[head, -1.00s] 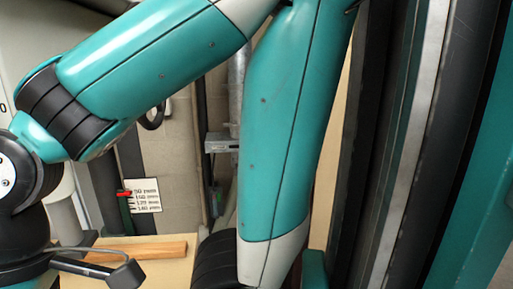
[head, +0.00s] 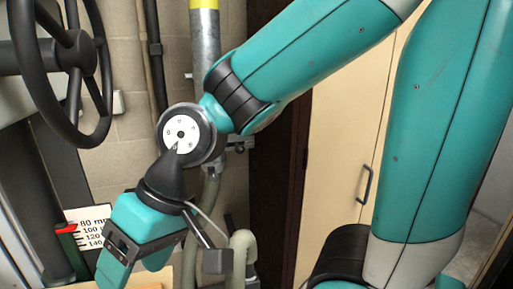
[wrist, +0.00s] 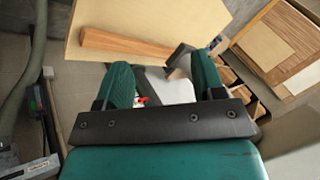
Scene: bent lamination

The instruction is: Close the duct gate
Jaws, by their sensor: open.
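A galvanized duct (head: 205,50) with a yellow band stands against the block wall in the head view. I cannot tell how far the gate is open. My gripper (head: 135,268) is left of and below that fitting, apart from it, pointing down. In the wrist view my gripper (wrist: 163,78) has its two teal fingers apart with nothing held between them. A grey metal piece (wrist: 30,168) shows at the lower left there; I cannot tell whether it is the gate.
A black handwheel (head: 62,70) and a thickness scale (head: 90,230) are at the left. A grey-green hose (head: 243,250) hangs below the duct. A tan cabinet door (head: 340,150) is to the right. A wooden bar (wrist: 140,46) lies on a pale board (wrist: 190,18) beyond my fingers.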

